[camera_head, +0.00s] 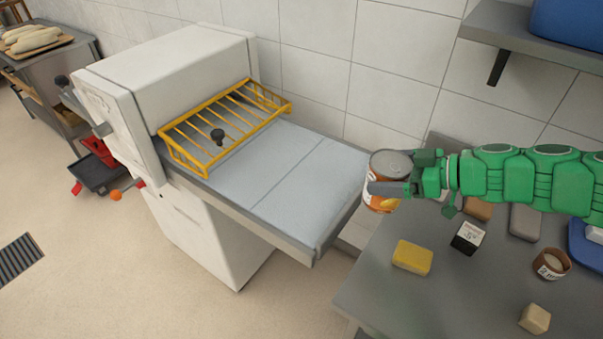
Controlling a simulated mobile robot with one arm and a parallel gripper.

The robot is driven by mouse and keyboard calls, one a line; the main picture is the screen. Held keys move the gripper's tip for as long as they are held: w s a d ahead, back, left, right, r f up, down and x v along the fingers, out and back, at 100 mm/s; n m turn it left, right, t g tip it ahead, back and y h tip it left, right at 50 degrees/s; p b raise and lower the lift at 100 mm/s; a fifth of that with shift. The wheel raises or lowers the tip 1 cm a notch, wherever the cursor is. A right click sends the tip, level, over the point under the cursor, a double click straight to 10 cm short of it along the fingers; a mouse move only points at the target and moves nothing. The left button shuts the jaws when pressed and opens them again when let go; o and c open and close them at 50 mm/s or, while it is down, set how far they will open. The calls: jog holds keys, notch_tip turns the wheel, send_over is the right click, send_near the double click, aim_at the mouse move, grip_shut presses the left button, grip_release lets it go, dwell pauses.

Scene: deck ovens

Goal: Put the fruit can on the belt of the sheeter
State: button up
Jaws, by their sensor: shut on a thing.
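The fruit can (385,188), orange with a grey metal lid, is in my gripper (390,178), which comes in from the right on a green arm. The gripper is shut on the can's sides and holds it upright. In the picture the can is just right of the sheeter belt's (292,178) right end, near the table's back left corner; its exact height is hard to tell. The belt is a flat light grey surface reaching out from the white sheeter (178,75). A yellow wire guard (225,122) covers the belt's inner part; the outer part is bare.
The grey table (390,295) at right bears a yellow sponge-like block (412,257), a small black-and-white box (467,237), a brown tin (551,264) and a beige cube (534,319). A shelf (500,40) juts from the wall above the arm. A narrow gap separates belt and table.

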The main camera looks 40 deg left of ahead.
jog(key=s+a+n+g, duration=0.3)
jog(key=s+a, duration=0.4)
jog(key=a, duration=0.4)
jog(key=shift+h, duration=0.4)
jog(key=shift+w+a+f, duration=1.55)
jog(key=shift+a+f, duration=0.15)
jog(key=shift+f, duration=0.45)
jog(key=shift+w+a+f, duration=1.5)
jog(key=shift+a+f, duration=0.15)
jog(key=shift+f, duration=0.5)
jog(key=shift+w+a+f, duration=1.55)
jog(key=shift+a+f, duration=0.15)
jog(key=shift+f, duration=0.45)
jog(key=shift+f, duration=0.1)
jog(key=o, duration=1.2)
jog(key=shift+o, duration=0.2)
